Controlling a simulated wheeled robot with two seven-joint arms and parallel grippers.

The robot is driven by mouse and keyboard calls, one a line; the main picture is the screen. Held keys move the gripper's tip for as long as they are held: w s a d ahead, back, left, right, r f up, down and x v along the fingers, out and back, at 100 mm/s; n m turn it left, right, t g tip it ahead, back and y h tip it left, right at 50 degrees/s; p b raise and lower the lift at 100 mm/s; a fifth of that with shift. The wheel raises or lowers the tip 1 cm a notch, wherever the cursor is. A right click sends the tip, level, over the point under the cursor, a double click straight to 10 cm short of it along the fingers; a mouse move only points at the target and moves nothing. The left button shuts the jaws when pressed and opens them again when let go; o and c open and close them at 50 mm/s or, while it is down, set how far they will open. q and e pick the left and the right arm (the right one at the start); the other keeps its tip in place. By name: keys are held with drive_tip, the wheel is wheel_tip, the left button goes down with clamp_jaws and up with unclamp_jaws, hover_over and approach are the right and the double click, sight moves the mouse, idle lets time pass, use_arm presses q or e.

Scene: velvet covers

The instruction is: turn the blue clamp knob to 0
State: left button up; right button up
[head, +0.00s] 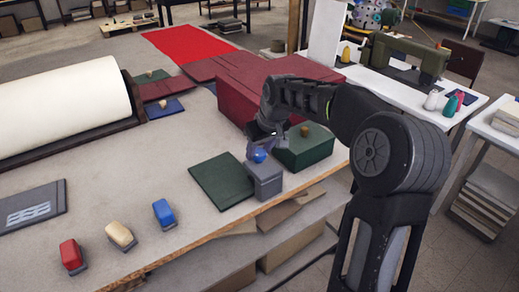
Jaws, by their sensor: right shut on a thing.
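The blue clamp knob (258,154) sits on top of a grey block (265,180) near the table's right front edge. My right gripper (262,145) reaches down from the right and is shut on the blue knob from above. The fingers partly cover the knob, and its scale marks are too small to read, so I cannot tell its setting. My left gripper is not in view.
A dark green board (221,181) lies left of the grey block, and a green box (304,150) stands close on its right. Dark red covers (235,85) lie behind. Red (71,255), cream (120,234) and blue (164,212) handled pieces stand front left. A white roll (65,105) lies far left.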

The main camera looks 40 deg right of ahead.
drive_tip(key=c, duration=0.4)
drive_tip(key=shift+o, duration=0.2)
drive_tip(key=shift+n, duration=0.5)
drive_tip(key=n+y, duration=0.2)
drive_tip(key=n, duration=0.2)
drive_tip(key=shift+d, duration=0.2)
drive_tip(key=n, duration=0.2)
drive_tip(key=n+g+y, duration=0.1)
drive_tip(key=n, duration=0.1)
drive_tip(key=shift+w+n+y+p, duration=0.1)
drive_tip(key=shift+n+y+p, duration=0.2)
drive_tip(key=shift+p, duration=0.1)
drive_tip(key=o, duration=1.3)
drive_tip(key=shift+o, duration=0.2)
drive_tip(key=shift+d+r, duration=0.1)
